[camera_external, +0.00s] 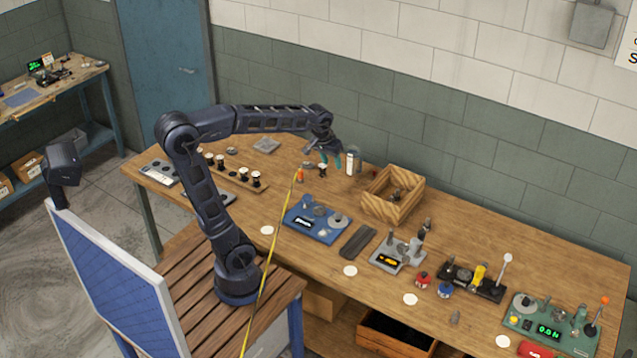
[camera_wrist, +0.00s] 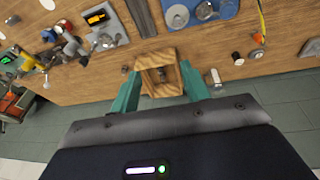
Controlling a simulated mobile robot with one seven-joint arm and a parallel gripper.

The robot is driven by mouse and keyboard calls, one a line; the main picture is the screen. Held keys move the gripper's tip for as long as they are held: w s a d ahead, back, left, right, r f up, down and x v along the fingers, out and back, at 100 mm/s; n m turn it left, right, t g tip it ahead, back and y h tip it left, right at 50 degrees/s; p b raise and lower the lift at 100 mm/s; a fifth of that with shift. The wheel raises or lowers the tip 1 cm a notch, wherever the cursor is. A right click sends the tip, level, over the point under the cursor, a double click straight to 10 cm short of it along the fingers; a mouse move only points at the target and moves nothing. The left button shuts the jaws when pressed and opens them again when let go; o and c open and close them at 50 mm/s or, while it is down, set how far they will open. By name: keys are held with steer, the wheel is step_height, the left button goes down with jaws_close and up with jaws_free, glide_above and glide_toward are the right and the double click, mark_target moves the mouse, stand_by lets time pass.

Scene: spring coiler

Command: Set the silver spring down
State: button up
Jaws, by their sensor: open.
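My gripper (camera_external: 331,159) is open above the back of the workbench, left of the wooden box (camera_external: 377,207). In the wrist view its teal fingers (camera_wrist: 160,72) are apart, with nothing seen held between them. The box (camera_wrist: 143,64) shows between the fingers, beyond and below them. A small greyish piece (camera_external: 397,196) lies in the box. It is too small to tell whether it is the silver spring. I cannot pick out the spring for certain anywhere else.
A pale bottle (camera_external: 350,161) stands close right of my gripper. A blue device (camera_external: 317,219), a grey device (camera_external: 398,253) and a green device (camera_external: 549,328) stand along the bench. A yellow tape (camera_external: 273,247) crosses its front. Bare wood lies right of the box.

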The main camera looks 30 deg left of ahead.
steer(key=s+a+f, duration=0.2)
steer(key=s+a, duration=0.5)
steer(key=a, duration=0.1)
steer(key=s+a+f+t+y, duration=0.1)
steer(key=s+a+f, duration=0.1)
steer(key=s+a, duration=0.6)
steer(key=shift+s+f+n+t, duration=0.2)
steer(key=shift+f+n+t, duration=0.1)
steer(key=shift+n, duration=0.1)
